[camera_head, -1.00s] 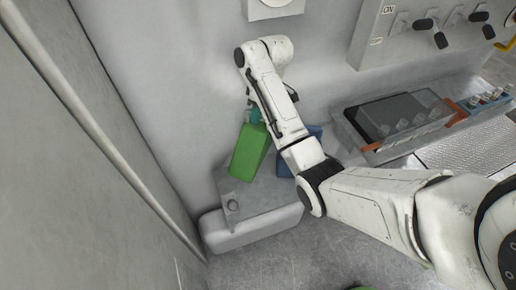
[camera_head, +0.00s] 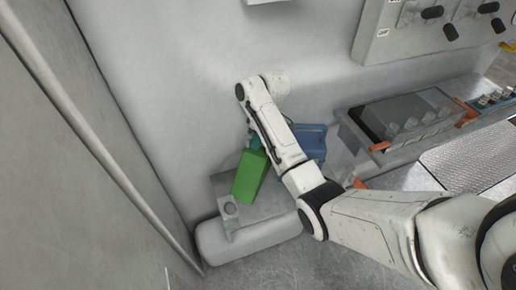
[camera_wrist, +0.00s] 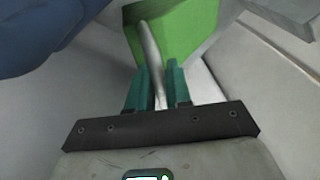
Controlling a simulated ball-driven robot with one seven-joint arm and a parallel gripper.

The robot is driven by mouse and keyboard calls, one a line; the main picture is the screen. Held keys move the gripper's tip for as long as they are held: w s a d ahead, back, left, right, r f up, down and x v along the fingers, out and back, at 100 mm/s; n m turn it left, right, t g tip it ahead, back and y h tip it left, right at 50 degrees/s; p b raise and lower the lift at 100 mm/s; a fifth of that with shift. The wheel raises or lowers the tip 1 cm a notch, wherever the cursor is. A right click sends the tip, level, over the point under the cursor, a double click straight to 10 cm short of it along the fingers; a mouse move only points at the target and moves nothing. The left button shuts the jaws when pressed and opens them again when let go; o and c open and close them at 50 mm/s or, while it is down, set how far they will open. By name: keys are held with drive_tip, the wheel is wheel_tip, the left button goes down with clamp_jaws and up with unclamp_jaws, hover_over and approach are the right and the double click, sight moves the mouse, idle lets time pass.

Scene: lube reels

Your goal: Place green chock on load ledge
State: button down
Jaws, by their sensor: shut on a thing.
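The green chock (camera_head: 250,176) hangs from my gripper (camera_head: 255,143), tilted, over the grey ledge (camera_head: 262,208) in the corner by the wall. In the head view it overlaps the ledge plate; I cannot tell whether it touches. In the wrist view the green chock (camera_wrist: 190,25) is beyond the fingers. My gripper's teal fingers (camera_wrist: 160,75) are shut on the chock's pale grey handle (camera_wrist: 151,52). My forearm hides part of the ledge's right side.
A blue block (camera_head: 313,141) stands right of the arm, close to the ledge; blue also fills the wrist view's upper left (camera_wrist: 40,30). A tray with a dark box (camera_head: 400,115) is at right. A lever panel (camera_head: 430,25) is on the wall.

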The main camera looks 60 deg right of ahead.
sight(258, 152)
drive_tip(key=shift+s+f, duration=0.1)
drive_tip(key=shift+f, duration=1.85)
drive_tip(key=c, duration=1.5)
unclamp_jaws()
drive_tip(key=shift+a+f, duration=0.1)
drive_tip(key=shift+f, duration=0.05)
drive_tip(key=o, duration=0.5)
drive_tip(key=shift+c, duration=0.2)
drive_tip(key=shift+r, duration=0.25)
